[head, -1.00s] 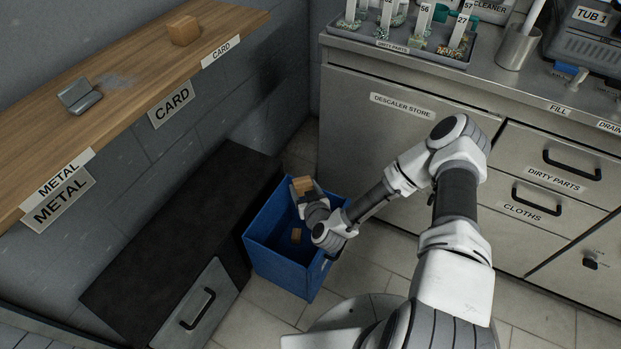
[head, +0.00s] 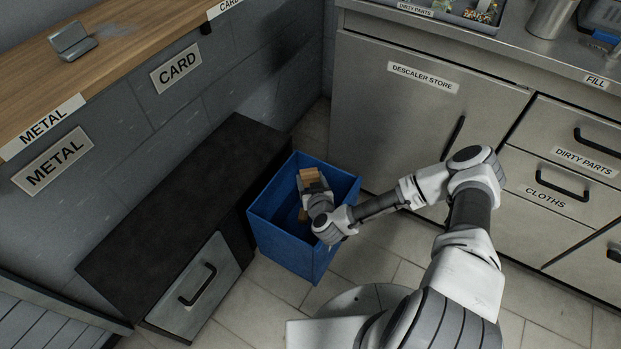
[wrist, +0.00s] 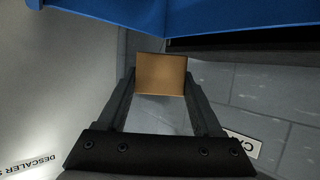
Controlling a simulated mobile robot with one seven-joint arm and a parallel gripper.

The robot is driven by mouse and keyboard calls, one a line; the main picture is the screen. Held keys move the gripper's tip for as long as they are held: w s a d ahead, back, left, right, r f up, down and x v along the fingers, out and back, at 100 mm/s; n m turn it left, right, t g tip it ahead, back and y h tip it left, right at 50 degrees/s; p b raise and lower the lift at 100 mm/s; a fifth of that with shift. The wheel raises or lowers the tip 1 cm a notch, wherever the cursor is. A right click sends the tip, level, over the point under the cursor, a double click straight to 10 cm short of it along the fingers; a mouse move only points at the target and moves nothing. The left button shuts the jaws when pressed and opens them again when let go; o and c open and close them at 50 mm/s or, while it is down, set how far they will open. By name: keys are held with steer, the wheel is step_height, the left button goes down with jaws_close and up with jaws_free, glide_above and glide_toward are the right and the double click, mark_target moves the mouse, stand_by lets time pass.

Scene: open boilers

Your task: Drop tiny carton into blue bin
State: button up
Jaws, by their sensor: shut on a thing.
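The tiny carton (head: 309,175) is a small brown box. My gripper (head: 313,186) is shut on it, above the mouth of the blue bin (head: 283,243). In the wrist view the carton (wrist: 161,74) sits between the two dark finger ends, and the blue bin's wall (wrist: 110,12) runs along the top edge.
A low dark cabinet (head: 180,215) stands just left of the bin. Steel cupboards (head: 420,120) stand behind and to the right. A wooden shelf (head: 110,50) with a small grey metal thing (head: 71,42) is at upper left. Tiled floor (head: 365,262) is clear in front.

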steer(key=shift+f+b, duration=0.35)
steer(key=shift+f, duration=0.4)
steer(key=o, duration=1.3)
steer(key=shift+o, duration=0.2)
steer(key=shift+s+r, duration=0.1)
steer(key=shift+r, duration=0.05)
